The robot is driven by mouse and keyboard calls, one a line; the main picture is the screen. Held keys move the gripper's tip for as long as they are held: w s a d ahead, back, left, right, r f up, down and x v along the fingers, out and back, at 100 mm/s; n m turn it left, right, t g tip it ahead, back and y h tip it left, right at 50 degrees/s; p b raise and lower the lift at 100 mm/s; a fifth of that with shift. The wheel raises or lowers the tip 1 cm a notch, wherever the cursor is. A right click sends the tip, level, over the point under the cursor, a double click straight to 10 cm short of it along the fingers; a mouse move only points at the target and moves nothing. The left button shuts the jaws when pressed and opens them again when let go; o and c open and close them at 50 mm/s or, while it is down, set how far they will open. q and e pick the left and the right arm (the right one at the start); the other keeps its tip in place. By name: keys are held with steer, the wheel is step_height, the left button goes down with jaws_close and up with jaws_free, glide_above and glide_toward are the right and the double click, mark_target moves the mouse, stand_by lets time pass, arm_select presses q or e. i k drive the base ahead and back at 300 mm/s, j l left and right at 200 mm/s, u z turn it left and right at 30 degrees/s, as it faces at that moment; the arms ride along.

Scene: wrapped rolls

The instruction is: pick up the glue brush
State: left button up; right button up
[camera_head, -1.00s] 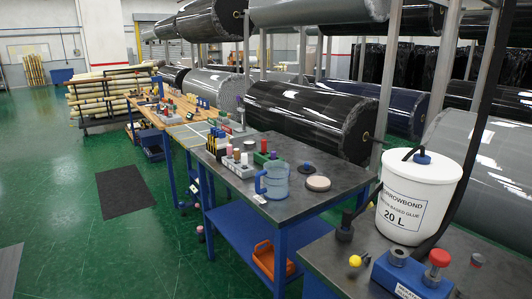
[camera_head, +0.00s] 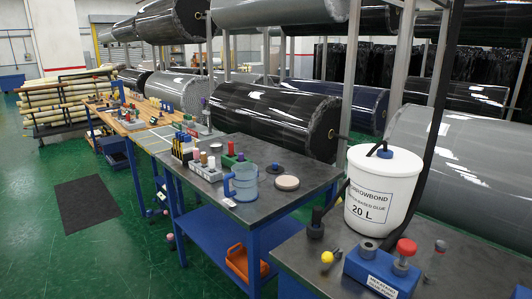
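I cannot pick out the glue brush for certain. A blue holder (camera_head: 384,279) with a white label stands at the front of the near right table (camera_head: 300,262). A red-topped piece (camera_head: 406,247) stands upright in it. A small grey-topped item (camera_head: 438,248) stands just right of it. A white glue bucket (camera_head: 372,205) marked 20 L, with a blue piece and a black handle on its lid, stands behind. Neither of my grippers is in view.
A black upright item (camera_head: 316,224) and a yellow ball-topped item (camera_head: 327,257) are left of the bucket. The middle table (camera_head: 262,212) holds a blue jug (camera_head: 243,183), a round disc (camera_head: 286,183) and bottles. Large wrapped rolls (camera_head: 270,115) fill the racks behind. Green floor is open at left.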

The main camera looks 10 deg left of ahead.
mark_target(231, 144)
steer(key=i+j+z, duration=0.15)
steer(key=z, duration=0.2)
steer(key=i+j+z, duration=0.15)
steer(key=j+z, duration=0.5)
steer(key=i+j+z, duration=0.2)
steer(key=j, duration=0.75)
steer(key=i+j+z, duration=0.15)
steer(key=j, duration=0.8)
steer(key=j+z, duration=0.2)
steer(key=j, duration=1.9)
steer(key=i, duration=0.05)
